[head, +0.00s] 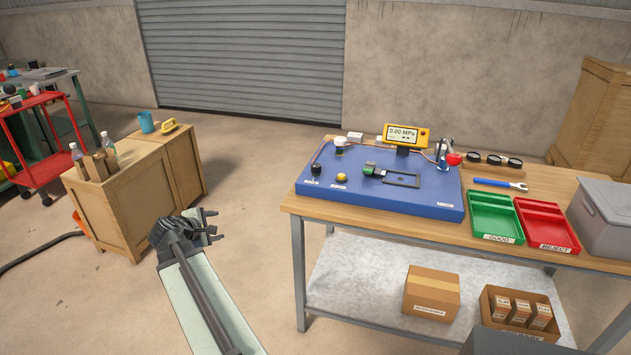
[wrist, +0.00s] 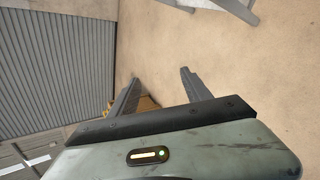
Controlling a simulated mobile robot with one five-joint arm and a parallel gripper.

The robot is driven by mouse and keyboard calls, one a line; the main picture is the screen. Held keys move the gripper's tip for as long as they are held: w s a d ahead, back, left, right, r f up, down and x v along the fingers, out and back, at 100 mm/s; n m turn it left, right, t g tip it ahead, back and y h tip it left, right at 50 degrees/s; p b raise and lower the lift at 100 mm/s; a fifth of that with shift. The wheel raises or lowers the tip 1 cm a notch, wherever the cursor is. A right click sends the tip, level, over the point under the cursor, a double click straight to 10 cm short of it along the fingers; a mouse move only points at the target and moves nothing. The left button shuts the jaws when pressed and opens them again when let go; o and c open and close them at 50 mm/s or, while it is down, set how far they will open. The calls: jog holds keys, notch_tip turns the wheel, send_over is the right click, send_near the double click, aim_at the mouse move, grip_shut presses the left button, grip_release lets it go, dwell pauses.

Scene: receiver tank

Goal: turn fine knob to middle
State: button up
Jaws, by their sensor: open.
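The blue panel (head: 420,203) lies on the workbench and carries the controls. Near its left front are a black knob (head: 316,170) and a yellow knob (head: 342,177). Their small labels are not readable here, so I cannot tell which is the fine knob or how it is turned. A yellow gauge (head: 406,134) at the back reads 0.00 MPa. My gripper (head: 212,227) is open and empty, left of the workbench and well apart from the panel. In the wrist view its two spread fingers (wrist: 158,80) show with bare floor between them; no knob shows there.
A wooden crate (head: 110,215) with bottles stands left of my arm.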

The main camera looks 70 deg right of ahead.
jog(key=s+d+r+n+g+h+b, duration=0.1)
jog(key=s+d+r+n+h, duration=0.15)
jog(key=s+d, duration=0.5)
jog(key=s+d+r+n+g+h+b, duration=0.1)
jog(key=s+d+r+n+h+b, duration=0.3)
jog(key=d, duration=0.6)
jog(key=n, duration=0.5)
send_near(314, 169)
jog(key=d, duration=0.1)
jog(key=d+f, duration=0.1)
jog(key=d, duration=0.1)
jog(key=shift+w+d+f+h+p, duration=0.1)
jog(key=shift+w+d+h+p, duration=0.1)
jog(key=shift+d+h+p, duration=0.15)
jog(key=shift+s+d+r+n, duration=0.15)
jog(key=shift+s+r+n, duration=0.1)
jog(key=d, duration=0.7)
jog(key=shift+d, duration=0.4)
jog(key=shift+s, duration=0.1)
jog(key=shift+c, duration=0.4)
